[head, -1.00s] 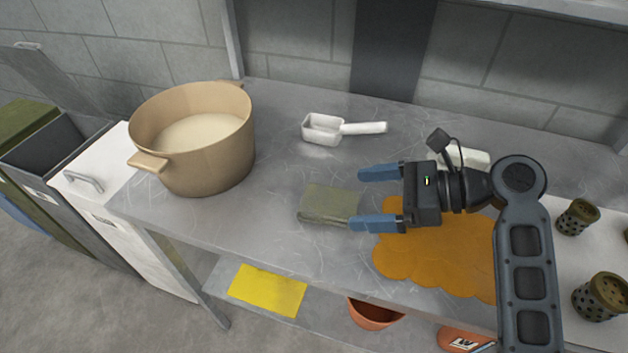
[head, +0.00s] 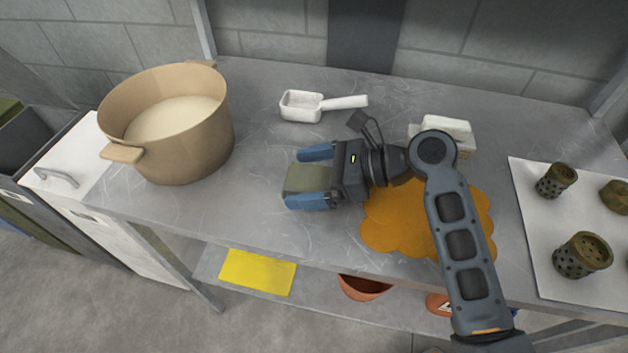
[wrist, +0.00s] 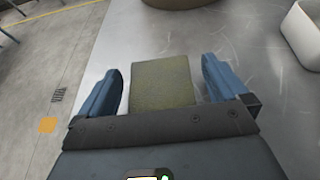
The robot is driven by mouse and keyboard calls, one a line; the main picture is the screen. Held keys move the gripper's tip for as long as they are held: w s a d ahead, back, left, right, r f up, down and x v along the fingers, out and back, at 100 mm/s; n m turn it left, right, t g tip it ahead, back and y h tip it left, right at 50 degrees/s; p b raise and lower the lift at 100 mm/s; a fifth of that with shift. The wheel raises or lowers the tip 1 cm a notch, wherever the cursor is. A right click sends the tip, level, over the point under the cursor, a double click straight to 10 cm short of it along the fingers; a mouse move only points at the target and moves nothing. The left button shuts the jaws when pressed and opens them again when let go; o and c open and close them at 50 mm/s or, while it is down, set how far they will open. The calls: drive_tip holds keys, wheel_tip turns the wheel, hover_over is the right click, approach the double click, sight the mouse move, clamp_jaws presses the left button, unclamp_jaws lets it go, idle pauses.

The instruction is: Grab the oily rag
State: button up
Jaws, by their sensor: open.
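The oily rag (head: 305,179) is a folded olive-green cloth lying on the grey metal bench, left of the orange spill. In the head view my gripper (head: 303,177) is around it, with one blue finger on its far side and one on its near side. In the wrist view the rag (wrist: 162,80) lies between the two blue fingers of my gripper (wrist: 162,86). A gap shows between the rag and each finger there. The gripper is open. The rag's right end is partly hidden by my gripper in the head view.
A tan pot (head: 170,125) stands to the left and a white scoop (head: 318,106) lies behind the gripper. An orange puddle (head: 390,222) spreads under my arm. A white block (head: 447,133) and a tray (head: 520,215) with brown perforated cylinders are to the right. Bare bench (head: 240,215) lies in front.

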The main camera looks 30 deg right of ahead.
drive_tip(key=c, duration=1.1)
drive_tip(key=shift+o, duration=0.2)
drive_tip(key=shift+r, duration=0.15)
